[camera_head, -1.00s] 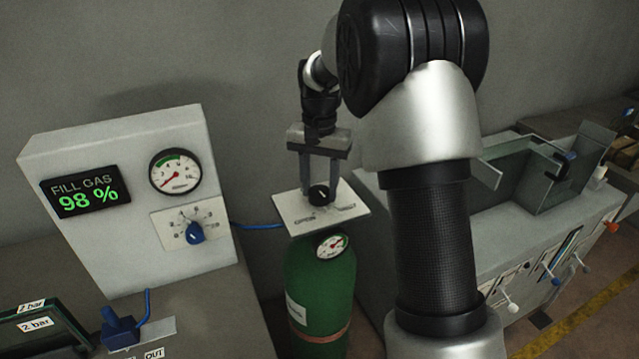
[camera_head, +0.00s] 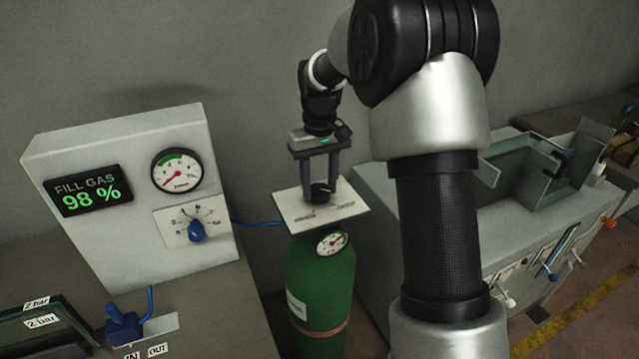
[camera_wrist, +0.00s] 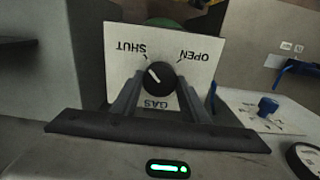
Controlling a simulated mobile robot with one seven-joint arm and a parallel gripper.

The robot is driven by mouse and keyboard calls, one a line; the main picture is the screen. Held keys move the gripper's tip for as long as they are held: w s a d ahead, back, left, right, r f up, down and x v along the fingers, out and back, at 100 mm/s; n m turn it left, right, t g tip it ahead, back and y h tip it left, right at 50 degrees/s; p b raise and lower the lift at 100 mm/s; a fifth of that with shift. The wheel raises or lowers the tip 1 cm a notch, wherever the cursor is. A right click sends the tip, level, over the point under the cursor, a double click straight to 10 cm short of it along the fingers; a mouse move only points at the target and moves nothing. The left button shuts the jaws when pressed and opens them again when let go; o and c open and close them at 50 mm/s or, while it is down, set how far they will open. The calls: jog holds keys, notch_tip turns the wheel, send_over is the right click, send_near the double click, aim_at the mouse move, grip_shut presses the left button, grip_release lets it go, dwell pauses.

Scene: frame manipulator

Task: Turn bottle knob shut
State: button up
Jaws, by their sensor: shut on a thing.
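A black round knob (camera_wrist: 160,78) sits on a white plate (camera_wrist: 120,75) marked SHUT, OPEN and GAS, upside down in the wrist view. The knob's white line points up-left, toward the SHUT side. The knob (camera_head: 321,194) and plate (camera_head: 290,205) stand on top of the green gas bottle (camera_head: 318,280) in the head view. My gripper (camera_head: 320,188) comes down from above, its two fingers on either side of the knob and shut on it. In the wrist view, my gripper (camera_wrist: 161,85) frames the knob between its fingers.
A grey panel (camera_head: 120,240) at left has a display reading FILL GAS 98 %, a gauge (camera_head: 177,171) and a blue dial (camera_head: 197,231). A small gauge (camera_head: 332,242) sits under the plate. A grey bench (camera_head: 385,225) stands right. A blue hose (camera_head: 262,225) runs behind the bottle.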

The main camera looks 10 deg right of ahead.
aim_at(320, 189)
dwell(0.5)
jog(key=o, duration=1.1)
jog(key=shift+r, duration=0.1)
notch_tip(320, 189, up, 17)
jog(key=shift+r, duration=0.15)
